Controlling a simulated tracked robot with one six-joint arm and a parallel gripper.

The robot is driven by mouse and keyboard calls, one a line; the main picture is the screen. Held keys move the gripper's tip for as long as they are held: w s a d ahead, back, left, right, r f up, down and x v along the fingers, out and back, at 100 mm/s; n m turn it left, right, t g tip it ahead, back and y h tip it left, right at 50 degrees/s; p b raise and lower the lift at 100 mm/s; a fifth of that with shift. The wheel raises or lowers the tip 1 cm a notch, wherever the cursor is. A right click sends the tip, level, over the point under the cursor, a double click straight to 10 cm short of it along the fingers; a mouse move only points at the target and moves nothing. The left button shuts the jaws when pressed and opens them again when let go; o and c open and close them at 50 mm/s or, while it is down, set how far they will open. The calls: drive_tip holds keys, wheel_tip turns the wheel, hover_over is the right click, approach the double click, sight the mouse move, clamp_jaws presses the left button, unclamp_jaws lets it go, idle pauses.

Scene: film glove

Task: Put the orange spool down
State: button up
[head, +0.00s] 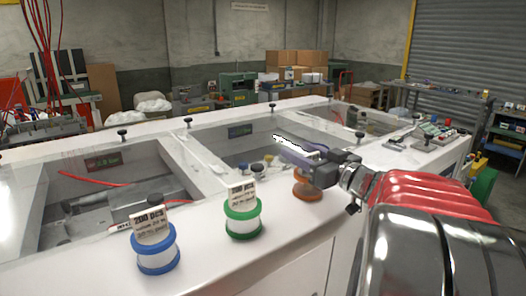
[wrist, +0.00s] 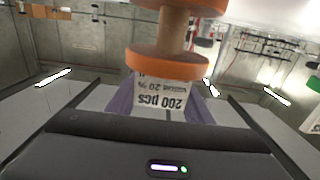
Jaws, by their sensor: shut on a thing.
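The orange spool (head: 307,190) is at the front edge of the white machine, right of the other spools. In the wrist view the orange spool (wrist: 168,62) shows close up, with its orange flanges, brown core and a white "200 pcs" label (wrist: 168,93) between the purple fingers. My gripper (head: 305,160) is shut on the spool from above, at the label. The spool looks upright in the head view. My fingers hide its upper part there, and I cannot tell whether its base touches the white surface.
A green spool (head: 243,217) and a blue spool (head: 156,249), both with labels, stand on the white front ledge (head: 205,262) to the left. Behind the ledge are glass-covered bays (head: 120,185) with black knobs. The ledge between the spools is clear.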

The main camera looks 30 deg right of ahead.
drive_tip(key=o, duration=1.6)
drive_tip(key=s, duration=1.2)
drive_tip(key=shift+d, duration=0.15)
